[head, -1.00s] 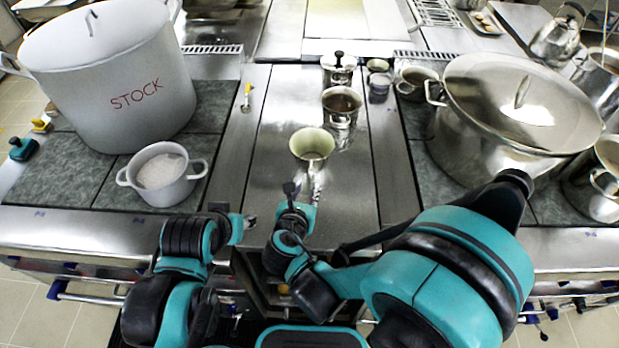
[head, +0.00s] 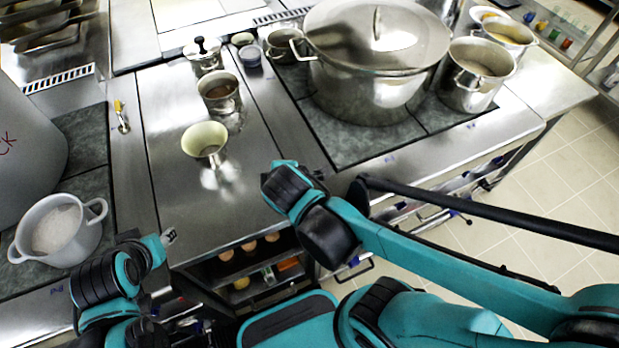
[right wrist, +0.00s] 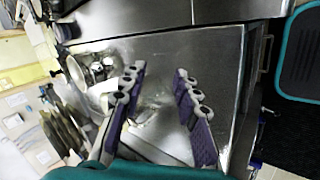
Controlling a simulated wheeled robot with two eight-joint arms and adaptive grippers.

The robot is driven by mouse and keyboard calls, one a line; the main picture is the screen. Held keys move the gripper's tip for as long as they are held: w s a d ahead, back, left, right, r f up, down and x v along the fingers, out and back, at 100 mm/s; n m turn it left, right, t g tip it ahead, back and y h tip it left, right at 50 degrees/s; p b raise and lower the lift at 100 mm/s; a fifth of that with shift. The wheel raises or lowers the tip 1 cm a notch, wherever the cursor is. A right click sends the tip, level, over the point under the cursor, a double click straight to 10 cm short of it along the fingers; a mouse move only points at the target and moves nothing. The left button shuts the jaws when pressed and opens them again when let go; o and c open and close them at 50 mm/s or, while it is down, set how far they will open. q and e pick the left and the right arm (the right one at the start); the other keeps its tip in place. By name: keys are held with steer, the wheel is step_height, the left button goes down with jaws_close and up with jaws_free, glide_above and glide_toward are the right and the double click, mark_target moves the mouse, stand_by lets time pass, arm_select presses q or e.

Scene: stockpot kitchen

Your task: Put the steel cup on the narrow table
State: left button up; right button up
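A steel cup with a dark inside (head: 220,95) stands upright on the middle steel counter (head: 165,185). A flared cup with a cream inside (head: 204,142) stands in front of it. I cannot tell which surface is the narrow table. My right arm's end is over the counter's front right edge, its fingers mostly hidden in the head view. In the right wrist view my right gripper (right wrist: 158,74) is open and empty above the steel surface, with shiny vessels (right wrist: 100,70) to its left. My left gripper (head: 168,237) is at the counter's front left; its opening is unclear.
A lidded pot (head: 205,57) and small cups stand behind. A big lidded steel pot (head: 370,90) and another pot (head: 478,80) stand right. A white pot (head: 62,240) and the stock pot (head: 25,150) stand left. Open tiled floor (head: 560,180) lies right.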

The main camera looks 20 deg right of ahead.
steer(key=s+d+r+m+y, duration=0.1)
steer(key=s+d+m, duration=0.4)
steer(key=m, duration=0.8)
steer(key=shift+s+r+y, duration=0.3)
steer(key=shift+s+r, duration=0.05)
steer(key=shift+r, duration=0.55)
steer(key=shift+g, duration=0.3)
